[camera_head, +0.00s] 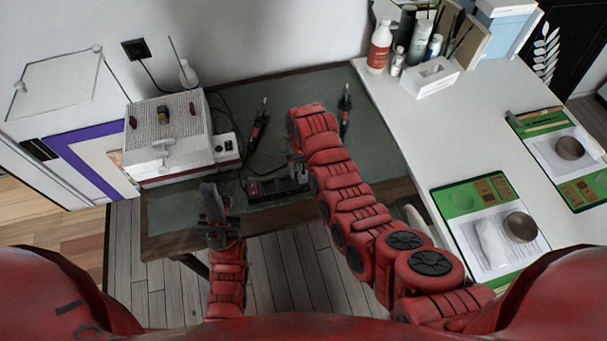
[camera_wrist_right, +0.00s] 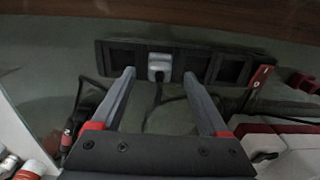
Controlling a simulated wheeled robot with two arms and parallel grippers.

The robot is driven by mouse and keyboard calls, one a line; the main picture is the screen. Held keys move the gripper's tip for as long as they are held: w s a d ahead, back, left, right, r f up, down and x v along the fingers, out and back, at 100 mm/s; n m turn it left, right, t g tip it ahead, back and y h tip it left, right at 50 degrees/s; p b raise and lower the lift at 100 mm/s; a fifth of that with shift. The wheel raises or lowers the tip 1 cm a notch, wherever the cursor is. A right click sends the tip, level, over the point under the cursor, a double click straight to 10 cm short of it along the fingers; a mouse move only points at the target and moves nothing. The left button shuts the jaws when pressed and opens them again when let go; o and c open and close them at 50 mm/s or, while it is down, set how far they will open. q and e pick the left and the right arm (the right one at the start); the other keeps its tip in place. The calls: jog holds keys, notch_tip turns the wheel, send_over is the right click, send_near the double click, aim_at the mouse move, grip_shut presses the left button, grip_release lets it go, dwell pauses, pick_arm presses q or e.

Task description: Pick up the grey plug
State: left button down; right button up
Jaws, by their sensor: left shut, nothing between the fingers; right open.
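The grey plug (camera_wrist_right: 159,67) sits in a socket of a black power strip (camera_wrist_right: 225,66) in the right wrist view, with a dark cable running from it. The strip also shows in the head view (camera_head: 268,188), near the front edge of the green mat; I cannot make out the plug clearly there. My right gripper (camera_wrist_right: 159,76) is open, with its two fingers on either side of the plug's line and nothing held. In the head view the right arm hides most of this gripper. My left gripper (camera_head: 213,203) is shut and empty, left of the strip by the table's front edge.
A white machine (camera_head: 168,135) stands at the left on the dark table. Red-and-black handheld tools (camera_head: 258,128) and cables lie behind the strip. A white table (camera_head: 405,125) at the right holds bottles, a tissue box (camera_head: 431,78) and green trays (camera_head: 462,200).

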jog(key=shift+f, duration=1.3)
grip_shut()
